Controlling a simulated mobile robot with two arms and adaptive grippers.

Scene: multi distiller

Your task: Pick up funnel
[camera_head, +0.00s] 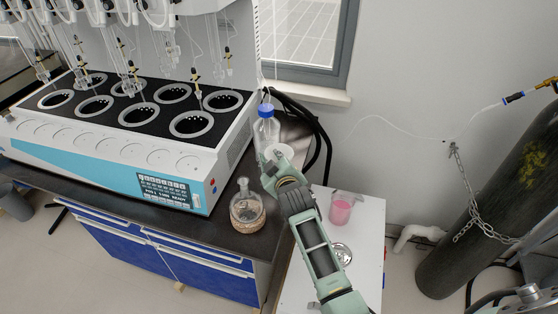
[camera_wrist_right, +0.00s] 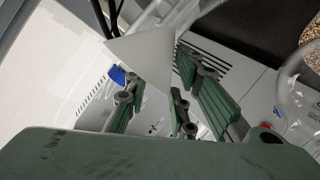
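The white funnel (camera_head: 279,151) shows in the camera_head view at the tip of my right gripper (camera_head: 282,170), near the right end of the dark bench. In the camera_wrist_right view the funnel (camera_wrist_right: 150,52) is a plain pale cone beyond and between the green-padded fingers of my right gripper (camera_wrist_right: 160,98). The fingers stand apart with the cone close to them. I cannot tell whether they press on it. Its lower part is partly hidden by the fingers. My left gripper is not in view.
A clear bottle with a blue cap (camera_head: 266,128) stands just behind the funnel. A round flask with brown grains (camera_head: 247,212) is left of my right arm. A beaker of pink liquid (camera_head: 341,209) stands on the white table (camera_head: 368,240). The distiller (camera_head: 120,165) fills the left.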

